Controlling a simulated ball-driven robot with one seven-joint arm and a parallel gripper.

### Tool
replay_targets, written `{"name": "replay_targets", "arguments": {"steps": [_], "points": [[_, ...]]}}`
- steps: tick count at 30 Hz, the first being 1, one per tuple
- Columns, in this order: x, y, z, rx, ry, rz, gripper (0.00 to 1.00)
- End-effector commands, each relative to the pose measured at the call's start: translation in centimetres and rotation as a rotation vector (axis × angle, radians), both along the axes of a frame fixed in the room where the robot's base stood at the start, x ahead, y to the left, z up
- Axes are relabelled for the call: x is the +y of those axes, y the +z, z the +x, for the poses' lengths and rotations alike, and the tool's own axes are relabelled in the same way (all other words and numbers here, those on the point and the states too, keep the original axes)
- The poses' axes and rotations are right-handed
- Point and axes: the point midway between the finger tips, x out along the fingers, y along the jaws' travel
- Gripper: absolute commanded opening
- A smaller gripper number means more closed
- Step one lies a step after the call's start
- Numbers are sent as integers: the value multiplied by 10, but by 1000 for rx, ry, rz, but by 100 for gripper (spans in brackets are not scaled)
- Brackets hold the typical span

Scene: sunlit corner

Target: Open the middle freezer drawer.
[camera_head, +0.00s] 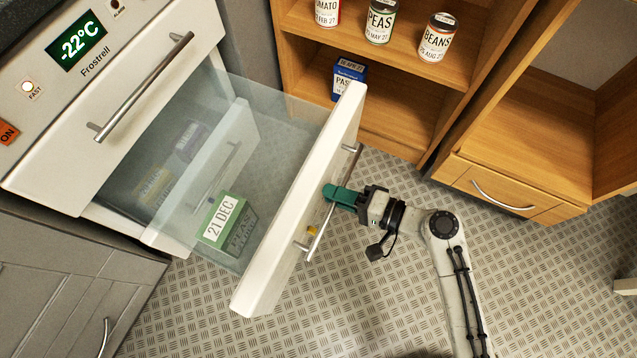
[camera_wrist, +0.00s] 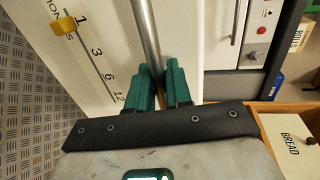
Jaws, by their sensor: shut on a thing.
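The freezer's middle drawer (camera_head: 300,200) stands pulled well out, with a white front and clear sides. Its metal bar handle (camera_head: 352,160) runs along the outer face of the front. My gripper (camera_head: 334,194) has green fingers closed around this handle near its middle. In the wrist view the two green fingers (camera_wrist: 163,85) sit on either side of the bar handle (camera_wrist: 147,30). The closed top drawer (camera_head: 120,120) is above it. A lower drawer front shows through the clear side.
A green box marked 21 DEC (camera_head: 220,220) is in the open drawer. A wooden shelf (camera_head: 400,130) with cans and a blue box (camera_head: 347,78) stands just behind the drawer's far end. A wooden cabinet (camera_head: 510,190) is at right. The patterned floor (camera_head: 380,300) is clear in front.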

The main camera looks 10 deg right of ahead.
Motion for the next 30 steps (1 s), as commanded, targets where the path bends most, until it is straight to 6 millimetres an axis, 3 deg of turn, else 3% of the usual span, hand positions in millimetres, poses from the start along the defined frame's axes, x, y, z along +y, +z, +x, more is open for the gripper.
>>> {"name": "replay_targets", "arguments": {"steps": [6,18,19,22,30], "points": [[-11,-1,-9,2,0,-1,0],[-14,-2,-11,4,-2,-4,0],[-15,-2,-11,6,-2,-5,22],[-14,-2,-11,4,-2,-4,32],[-13,0,-10,1,-1,-2,34]]}}
